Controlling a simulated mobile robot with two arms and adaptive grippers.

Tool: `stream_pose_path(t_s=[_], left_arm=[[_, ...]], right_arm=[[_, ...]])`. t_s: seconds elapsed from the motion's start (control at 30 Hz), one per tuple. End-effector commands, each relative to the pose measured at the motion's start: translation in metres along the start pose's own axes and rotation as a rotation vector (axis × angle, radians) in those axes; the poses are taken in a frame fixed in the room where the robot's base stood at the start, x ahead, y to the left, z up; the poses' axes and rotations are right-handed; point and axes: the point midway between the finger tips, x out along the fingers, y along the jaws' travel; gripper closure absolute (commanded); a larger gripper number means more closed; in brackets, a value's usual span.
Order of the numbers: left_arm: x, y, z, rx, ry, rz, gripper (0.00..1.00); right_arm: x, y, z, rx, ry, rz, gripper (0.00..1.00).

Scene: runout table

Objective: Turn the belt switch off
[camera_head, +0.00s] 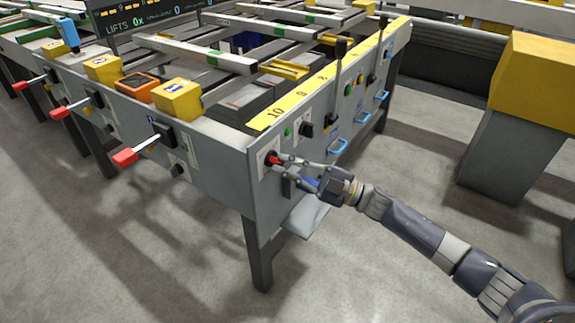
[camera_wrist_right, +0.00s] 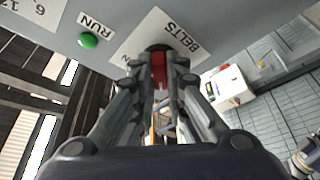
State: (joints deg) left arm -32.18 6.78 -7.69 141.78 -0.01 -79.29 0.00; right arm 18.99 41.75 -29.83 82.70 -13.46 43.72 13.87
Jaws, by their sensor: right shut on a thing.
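The belt switch (camera_head: 271,159) is a small red knob on a white plate, low on the near corner of the grey table's side panel. In the right wrist view the red knob (camera_wrist_right: 159,66) shows between my fingertips, under a label reading BELTS. My right gripper (camera_head: 279,161) reaches in from the right and is shut on the knob, with a finger on either side. Its fingers also show in the wrist view (camera_wrist_right: 158,78). They hide part of the knob and its plate, so I cannot tell its exact setting. My left gripper is not in view.
A green RUN light (camera_wrist_right: 88,40) is beside the BELTS label. A black knob (camera_head: 306,130), levers and blue handles (camera_head: 337,147) line the same panel. Red-tipped levers (camera_head: 125,156) stick out from the front panel. A yellow-topped block (camera_head: 540,75) stands right; the floor between is clear.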

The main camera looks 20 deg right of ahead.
Motion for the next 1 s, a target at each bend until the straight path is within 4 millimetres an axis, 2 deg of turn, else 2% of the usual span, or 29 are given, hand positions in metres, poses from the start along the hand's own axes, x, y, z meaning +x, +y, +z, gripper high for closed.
stream_pose_path(t_s=[0.03,0.1,0.4,0.53,0.67,1.0], left_arm=[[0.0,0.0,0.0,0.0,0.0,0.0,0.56],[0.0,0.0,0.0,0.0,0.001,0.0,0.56],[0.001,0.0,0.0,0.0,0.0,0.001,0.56],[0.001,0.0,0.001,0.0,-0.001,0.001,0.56],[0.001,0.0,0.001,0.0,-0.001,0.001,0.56],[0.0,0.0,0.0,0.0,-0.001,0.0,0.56]], right_arm=[[-0.001,-0.001,0.001,-0.003,-0.001,-0.003,0.83],[-0.001,-0.001,0.001,-0.003,-0.001,-0.003,0.68],[0.0,-0.001,0.0,-0.001,-0.001,-0.001,0.68],[-0.007,0.0,0.001,-0.001,-0.002,-0.001,0.68],[-0.028,-0.001,0.001,0.0,-0.005,-0.003,0.68],[-0.098,-0.001,0.001,-0.001,-0.005,-0.003,0.68]])
